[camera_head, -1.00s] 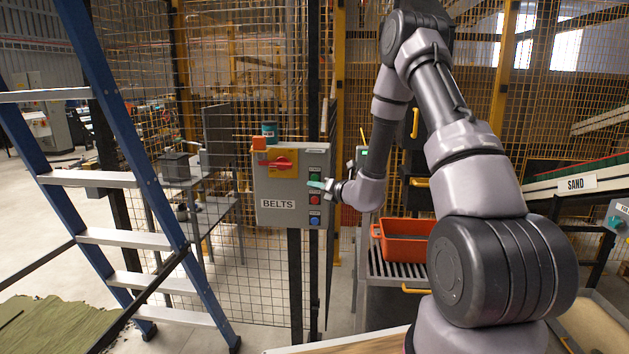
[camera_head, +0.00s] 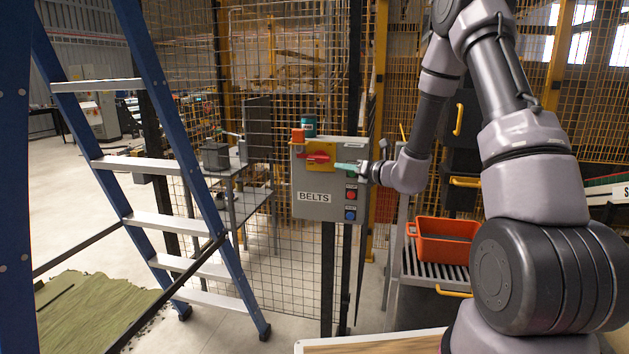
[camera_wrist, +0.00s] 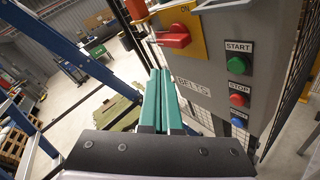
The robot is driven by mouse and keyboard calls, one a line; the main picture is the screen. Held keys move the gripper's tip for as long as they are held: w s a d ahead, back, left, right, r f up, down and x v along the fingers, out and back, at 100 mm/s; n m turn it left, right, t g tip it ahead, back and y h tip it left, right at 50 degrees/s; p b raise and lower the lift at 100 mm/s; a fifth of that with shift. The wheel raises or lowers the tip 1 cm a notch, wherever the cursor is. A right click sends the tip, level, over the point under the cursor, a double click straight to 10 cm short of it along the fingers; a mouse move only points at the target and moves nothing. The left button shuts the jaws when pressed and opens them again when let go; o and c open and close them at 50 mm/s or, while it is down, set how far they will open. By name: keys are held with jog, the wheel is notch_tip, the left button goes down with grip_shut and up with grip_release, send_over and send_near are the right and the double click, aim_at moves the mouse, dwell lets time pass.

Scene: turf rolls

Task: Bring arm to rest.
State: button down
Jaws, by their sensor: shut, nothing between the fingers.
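My gripper (camera_head: 349,168) is shut and empty, with its teal fingers pointing left in front of the upper right part of the grey BELTS control box (camera_head: 313,211). In the wrist view the two teal fingers (camera_wrist: 161,100) lie side by side, with the box to their right. I cannot tell whether the fingertips touch the box. My arm (camera_head: 437,115) is raised and bent, reaching from the right toward the box. The green START button (camera_wrist: 236,65), red STOP button (camera_wrist: 239,99) and a blue button (camera_wrist: 238,121) show uncovered in the wrist view.
A red switch handle (camera_head: 316,157) on a yellow plate sits on the box. A blue ladder (camera_head: 171,118) stands to the left. An orange tray (camera_head: 450,242) rests on a slatted rack to the right. Wire mesh fencing (camera_head: 290,262) stands behind the box.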

jog(key=s+a+r+n+g+y, duration=0.1)
jog(key=s+a+r+n+g, duration=0.3)
jog(key=s+r+n, duration=0.6)
jog(key=s+a+r+n+g+y, duration=0.1)
jog(key=s+a+r+n+g, duration=0.1)
jog(key=s+r+n+g, duration=0.55)
jog(key=s+d+r+n+t+h, duration=0.2)
jog(key=s+d+n+t+h, duration=0.3)
jog(key=s+d+n+h, duration=0.5)
jog(key=s+d+n, duration=0.2)
jog(key=s+d, duration=0.2)
jog(key=s, duration=0.4)
jog(key=shift+s+d+r+n, duration=0.15)
jog(key=shift+d+n, duration=0.2)
jog(key=shift+t, duration=0.25)
